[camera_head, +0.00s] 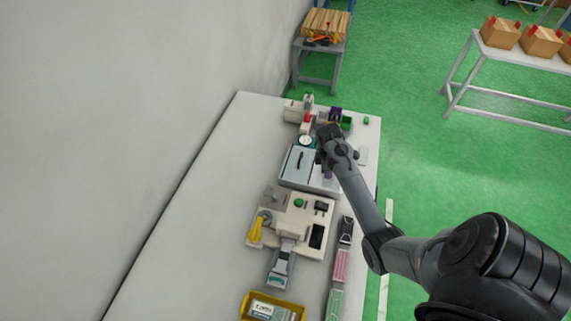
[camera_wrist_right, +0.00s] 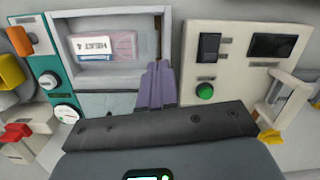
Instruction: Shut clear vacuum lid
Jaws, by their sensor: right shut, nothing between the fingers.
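The vacuum machine is in the middle of the table in the head view. Its pale grey-blue lid panel (camera_head: 297,163) has a dark handle. I cannot tell its exact angle. My right gripper (camera_head: 327,172) is over the right side of the machine. In the right wrist view its purple fingers (camera_wrist_right: 157,85) are shut together with nothing between them. They overlap the lower right edge of a pale-framed chamber (camera_wrist_right: 165,45) holding a pink and white labelled pack (camera_wrist_right: 105,46). Whether they touch it is unclear. My left gripper is not in view.
A cream machine (camera_head: 290,222) with a green button (camera_wrist_right: 205,91) stands beside the chamber. A teal panel with dials (camera_wrist_right: 65,113) is on the other side. A yellow bin (camera_head: 249,302) and pink and green stacks (camera_head: 341,265) lie toward the near end.

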